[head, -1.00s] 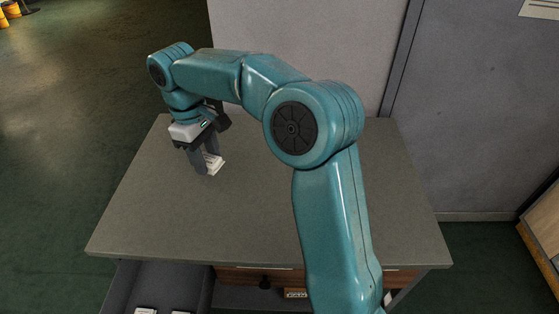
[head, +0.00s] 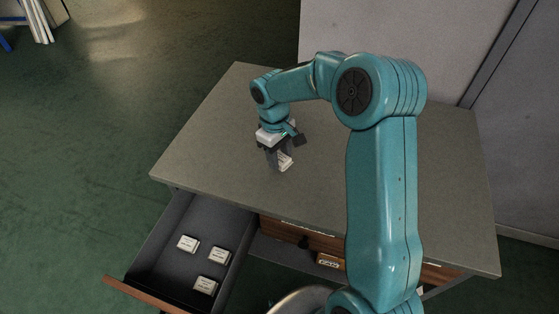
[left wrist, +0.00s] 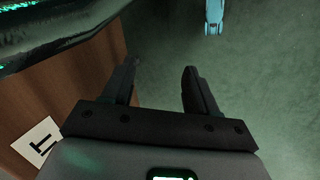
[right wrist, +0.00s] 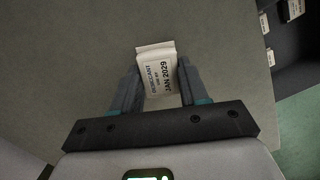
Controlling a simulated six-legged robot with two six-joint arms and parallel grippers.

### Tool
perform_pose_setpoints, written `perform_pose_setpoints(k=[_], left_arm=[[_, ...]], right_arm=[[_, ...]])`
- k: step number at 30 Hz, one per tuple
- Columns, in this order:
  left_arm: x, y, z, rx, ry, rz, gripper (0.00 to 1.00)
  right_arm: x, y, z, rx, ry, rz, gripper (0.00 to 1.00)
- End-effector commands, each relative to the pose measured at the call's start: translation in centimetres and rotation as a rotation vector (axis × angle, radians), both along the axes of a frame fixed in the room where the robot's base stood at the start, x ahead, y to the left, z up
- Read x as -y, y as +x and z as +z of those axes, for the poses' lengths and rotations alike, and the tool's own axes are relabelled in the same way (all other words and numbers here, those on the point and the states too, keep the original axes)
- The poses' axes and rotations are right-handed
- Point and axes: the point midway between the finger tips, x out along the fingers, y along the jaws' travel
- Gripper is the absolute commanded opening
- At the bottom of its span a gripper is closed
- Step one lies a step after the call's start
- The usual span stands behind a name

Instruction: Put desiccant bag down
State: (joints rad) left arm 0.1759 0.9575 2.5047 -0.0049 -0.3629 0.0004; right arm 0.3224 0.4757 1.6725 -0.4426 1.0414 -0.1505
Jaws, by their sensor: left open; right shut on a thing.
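The desiccant bag (right wrist: 157,76) is a small white packet with printed text, "DESICCANT" and "JAN 2029" in the right wrist view. My right gripper (head: 279,165) is shut on it, with one finger on each side. In the head view the bag (head: 286,161) is low over the left part of the grey table top (head: 215,130). I cannot tell whether it touches the top. My left gripper (left wrist: 160,78) is open and empty in the left wrist view, beside a brown wooden panel and above the green floor. It is not in the head view.
An open drawer (head: 150,262) sticks out at the table's front left, with three similar white packets (head: 188,243) inside. A closed drawer with a label (head: 330,261) is right of it. Bare table top surrounds the right gripper. A pale wall panel (head: 400,30) stands behind.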

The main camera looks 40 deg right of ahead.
Motion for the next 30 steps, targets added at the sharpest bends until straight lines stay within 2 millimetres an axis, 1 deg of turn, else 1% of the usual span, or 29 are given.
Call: perform_pose_setpoints(k=[1,3,5,13,17,18,19,20,27,30], left_arm=[[0.0,0.0,0.0,0.0,0.0,0.0,0.58],[0.0,0.0,-0.1,0.0,0.0,0.0,0.58],[0.0,0.0,-0.1,0.0,0.0,0.0,0.58],[0.0,0.0,-0.1,0.0,0.0,0.0,0.58],[0.0,0.0,-0.5,0.0,0.0,0.0,0.58],[0.0,0.0,-0.3,0.0,0.0,0.0,0.58],[0.0,0.0,-0.3,0.0,0.0,0.0,0.58],[0.0,0.0,-0.3,0.0,0.0,0.0,0.58],[0.0,0.0,-0.3,0.0,0.0,0.0,0.58],[0.0,0.0,0.2,0.0,0.0,0.0,0.58]], right_arm=[[0.0,-0.1,-1.0,-0.004,0.002,0.001,0.14],[-0.1,0.0,-2.1,-0.003,0.002,0.001,0.14],[0.0,0.0,-2.5,-0.002,0.001,0.001,0.14],[0.0,0.0,-2.7,0.0,0.0,0.001,0.14],[0.0,0.0,-3.2,0.0,0.0,0.001,0.14],[0.0,0.0,-3.0,0.0,0.0,0.001,0.53],[0.0,0.0,-3.0,0.0,0.0,0.001,0.63],[0.0,0.0,-3.0,0.0,0.0,0.001,0.69],[0.0,0.0,-3.0,0.0,0.0,0.001,0.69],[0.0,0.0,-2.4,0.0,0.0,0.001,0.69]])
